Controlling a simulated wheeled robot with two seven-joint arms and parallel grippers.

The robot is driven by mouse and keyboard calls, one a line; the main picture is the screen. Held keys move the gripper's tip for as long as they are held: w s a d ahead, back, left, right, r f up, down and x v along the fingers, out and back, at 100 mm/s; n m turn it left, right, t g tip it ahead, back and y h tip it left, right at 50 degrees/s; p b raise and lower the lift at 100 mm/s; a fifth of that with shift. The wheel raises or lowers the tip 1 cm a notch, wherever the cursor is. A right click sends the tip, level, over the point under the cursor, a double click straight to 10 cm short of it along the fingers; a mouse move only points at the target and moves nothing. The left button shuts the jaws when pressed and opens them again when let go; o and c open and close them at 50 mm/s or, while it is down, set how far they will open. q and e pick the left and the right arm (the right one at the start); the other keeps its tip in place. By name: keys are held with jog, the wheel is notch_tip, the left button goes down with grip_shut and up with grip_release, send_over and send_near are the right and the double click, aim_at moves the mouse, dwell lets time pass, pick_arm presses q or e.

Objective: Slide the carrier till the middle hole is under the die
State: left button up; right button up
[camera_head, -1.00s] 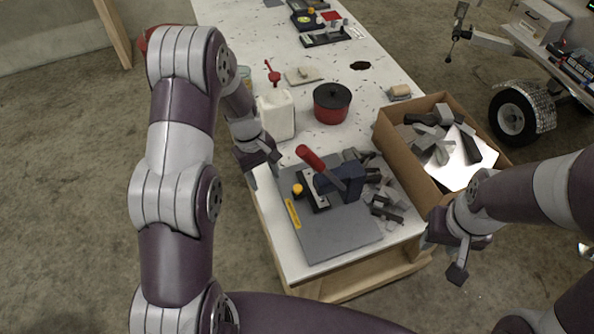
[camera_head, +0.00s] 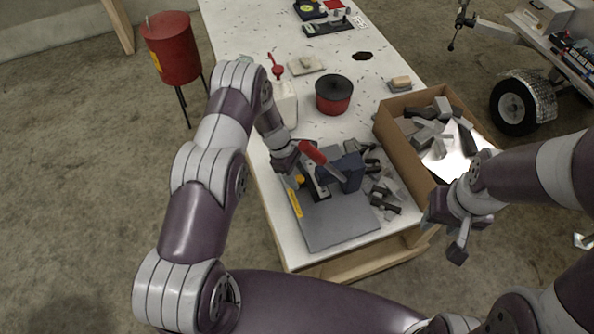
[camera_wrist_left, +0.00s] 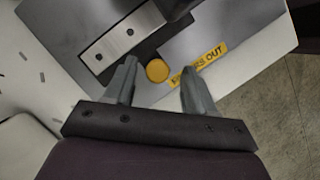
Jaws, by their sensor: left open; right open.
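The press (camera_head: 341,172), dark blue with a red lever (camera_head: 312,152), stands on a grey base plate (camera_head: 335,225). The carrier, a pale strip with dark holes (camera_wrist_left: 116,38) in a black slide, runs under the press; its yellow knob (camera_wrist_left: 157,70) faces my left gripper. In the head view, my left gripper (camera_head: 296,176) is at the carrier's left end. In the wrist view its fingers (camera_wrist_left: 158,72) are open, one on either side of the knob, with visible gaps. The die and its alignment with the middle hole are hidden. My right gripper (camera_head: 466,238) is open and empty, off the table's right edge.
Dark metal pieces (camera_head: 385,190) lie right of the press. A cardboard box (camera_head: 398,150) of offcuts stands beyond them. A white jug (camera_head: 284,103) and red pot (camera_head: 333,95) stand behind. A yellow label (camera_wrist_left: 198,66) lies beside the knob.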

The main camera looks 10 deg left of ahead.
pick_arm(q)
jog(key=shift+f, duration=0.1)
jog(key=shift+w, duration=0.15)
jog(key=shift+c, duration=1.3)
grip_shut()
jog(key=s, duration=0.1)
jog(key=s+d+b, duration=0.1)
jog(key=s+d, duration=0.1)
jog(key=shift+s+d+f, duration=0.1)
jog(key=shift+s+d, duration=0.15)
jog(key=shift+s, duration=0.1)
jog(key=shift+s+d, duration=0.15)
jog(key=shift+s, duration=0.05)
jog(key=shift+o, duration=1.3)
grip_release()
